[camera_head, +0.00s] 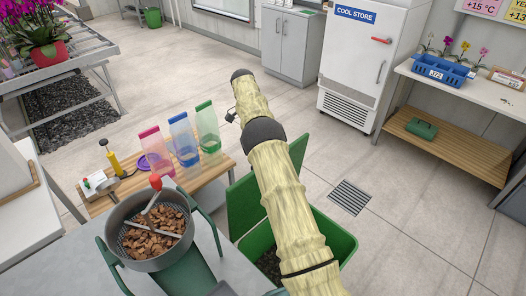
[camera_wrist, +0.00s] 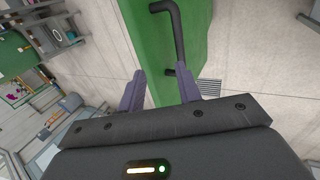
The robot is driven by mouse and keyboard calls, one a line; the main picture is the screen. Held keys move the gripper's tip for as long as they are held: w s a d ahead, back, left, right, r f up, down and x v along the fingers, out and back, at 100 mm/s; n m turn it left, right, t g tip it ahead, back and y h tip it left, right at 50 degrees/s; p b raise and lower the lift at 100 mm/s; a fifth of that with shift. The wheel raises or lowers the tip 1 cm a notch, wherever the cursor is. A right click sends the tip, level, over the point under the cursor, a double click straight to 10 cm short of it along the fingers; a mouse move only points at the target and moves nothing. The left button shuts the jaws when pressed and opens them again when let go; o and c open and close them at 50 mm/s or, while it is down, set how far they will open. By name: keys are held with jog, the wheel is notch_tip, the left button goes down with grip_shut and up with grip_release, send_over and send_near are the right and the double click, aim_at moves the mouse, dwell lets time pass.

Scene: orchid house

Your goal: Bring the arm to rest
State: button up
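My arm (camera_head: 275,170), pale and segmented with dark joints, reaches up and away through the middle of the head view. In the wrist view my gripper (camera_wrist: 160,88) has its two purple fingers apart, with nothing visible between them. Beyond the fingers is a green panel (camera_wrist: 145,45) with a dark bar handle (camera_wrist: 178,30). I cannot tell how far the panel is from the fingertips. In the head view a green bin (camera_head: 340,240) with dark contents stands beneath my arm, its green lid (camera_head: 247,205) raised; my arm hides part of both.
A low wooden bench (camera_head: 215,165) holds several tinted bottles and a yellow pump. A sieve of bark chips (camera_head: 155,228) stands at front left. A cool store (camera_head: 365,60) is behind; a shelf table (camera_head: 470,85) holds a blue crate. Floor right of the bin is clear.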

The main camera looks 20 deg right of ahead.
jog(key=shift+r, duration=0.9)
jog(key=s+a+n+t, duration=0.2)
jog(key=s+n, duration=0.2)
jog(key=s, duration=0.6)
jog(key=s+a+r+n+t+y, duration=0.1)
jog(key=s+n, duration=0.3)
jog(key=s, duration=0.7)
jog(key=s+a+r+n+t+y, duration=0.1)
jog(key=s+a+n+t, duration=0.2)
jog(key=s, duration=0.8)
jog(key=shift+a+r+n+t, duration=0.2)
jog(key=shift+a+n+t, duration=0.05)
jog(key=shift+n+t, duration=0.4)
